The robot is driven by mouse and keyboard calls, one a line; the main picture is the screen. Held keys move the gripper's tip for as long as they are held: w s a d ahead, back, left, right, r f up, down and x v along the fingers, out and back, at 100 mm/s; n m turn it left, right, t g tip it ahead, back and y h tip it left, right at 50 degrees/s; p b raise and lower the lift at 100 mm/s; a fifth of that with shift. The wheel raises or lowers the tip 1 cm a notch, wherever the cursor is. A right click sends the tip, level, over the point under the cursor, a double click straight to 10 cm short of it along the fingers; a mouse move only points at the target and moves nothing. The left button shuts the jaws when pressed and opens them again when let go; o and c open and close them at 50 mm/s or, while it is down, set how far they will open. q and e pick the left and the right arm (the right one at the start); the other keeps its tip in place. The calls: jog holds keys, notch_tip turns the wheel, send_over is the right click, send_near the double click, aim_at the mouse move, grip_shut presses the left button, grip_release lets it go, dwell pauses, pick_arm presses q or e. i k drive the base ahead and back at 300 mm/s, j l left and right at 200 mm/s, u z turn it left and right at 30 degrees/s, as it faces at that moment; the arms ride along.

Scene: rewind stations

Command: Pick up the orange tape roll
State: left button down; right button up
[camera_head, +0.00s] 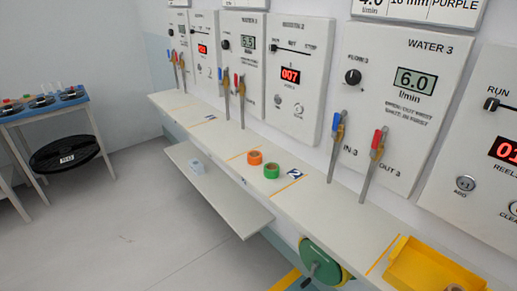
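The orange tape roll (255,157) lies on the long bench ledge (320,196) below the wall panels, near the middle of the view. A green tape roll (271,170) sits just to its right and a little nearer. The orange roll appears unobstructed. Neither of my grippers shows in the head view, so where they are relative to the roll cannot be seen.
A yellow tray (430,270) stands at the right. Upright valve handles (337,140) rise behind the ledge. A blue-topped table (48,107) stands left; the floor between is clear.

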aim_at(254, 157)
jog(key=i+j+z, duration=0.15)
jog(key=j, duration=0.2)
jog(key=i+j+z, duration=0.15)
jog(key=j, duration=0.2)
jog(key=i+j+z, duration=0.1)
jog(key=i+j, duration=0.15)
jog(key=j, duration=0.15)
jog(key=i+j+z, duration=0.15)
jog(key=j, duration=0.25)
jog(key=i+j+z, duration=0.15)
jog(key=j, duration=0.25)
jog(key=k, duration=0.05)
